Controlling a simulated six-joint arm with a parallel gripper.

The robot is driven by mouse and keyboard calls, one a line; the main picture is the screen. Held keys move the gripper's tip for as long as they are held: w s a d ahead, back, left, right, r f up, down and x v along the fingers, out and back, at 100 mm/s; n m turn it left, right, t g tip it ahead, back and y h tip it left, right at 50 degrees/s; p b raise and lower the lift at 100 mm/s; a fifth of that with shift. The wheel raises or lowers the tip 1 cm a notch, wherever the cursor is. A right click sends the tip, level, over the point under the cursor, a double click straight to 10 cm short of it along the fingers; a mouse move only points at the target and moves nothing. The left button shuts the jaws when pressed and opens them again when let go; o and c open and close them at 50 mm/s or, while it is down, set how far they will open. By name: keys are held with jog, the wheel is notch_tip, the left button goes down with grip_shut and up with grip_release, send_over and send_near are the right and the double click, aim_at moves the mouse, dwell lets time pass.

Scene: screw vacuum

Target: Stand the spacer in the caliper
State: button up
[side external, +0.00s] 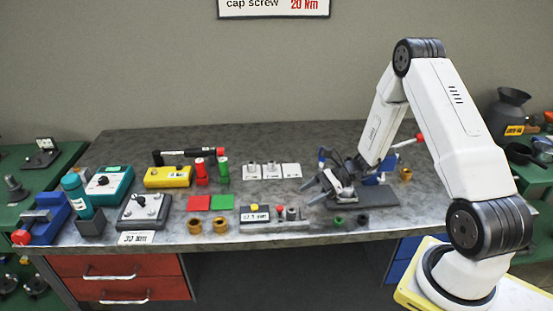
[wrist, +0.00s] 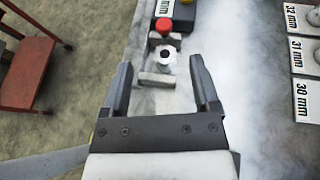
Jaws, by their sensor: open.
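The spacer (wrist: 166,56), a silver ring with a dark hole, stands upright between two grey jaws of the caliper (wrist: 156,81) in the wrist view. Whether both jaws touch it, I cannot tell. In the side view the spacer (side external: 292,214) shows small at the right end of the caliper (side external: 254,216), which has a readout and a yellow button. My gripper (wrist: 160,68) is open and empty. Its fingers point toward the spacer, one on each side of it in the picture. In the side view my gripper (side external: 312,190) is above and to the right of the spacer.
A red knob (wrist: 163,27) stands by the far jaw. White cards (wrist: 303,100) marked 30, 31 and 32 mm lie to the right; spacers stand on the 31 and 32 mm cards. Red and green pads (side external: 210,203) and brass rings (side external: 207,226) lie left of the caliper.

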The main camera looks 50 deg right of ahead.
jog(key=shift+s+a+r+n+g, duration=0.1)
jog(key=shift+a+r+n+g, duration=0.05)
jog(key=shift+a+n+g, duration=0.2)
jog(key=s+a+r+n+g+h, duration=0.2)
jog(key=s+a+r+n+h, duration=0.3)
jog(key=n, duration=0.7)
jog(key=s+a+r+n+g+h, duration=0.2)
jog(key=s+a+r+n+h, duration=0.2)
jog(key=n, duration=0.8)
jog(key=shift+s+a+r+h, duration=0.4)
jog(key=shift+s+a+h, duration=0.15)
jog(key=shift+a+h, duration=0.5)
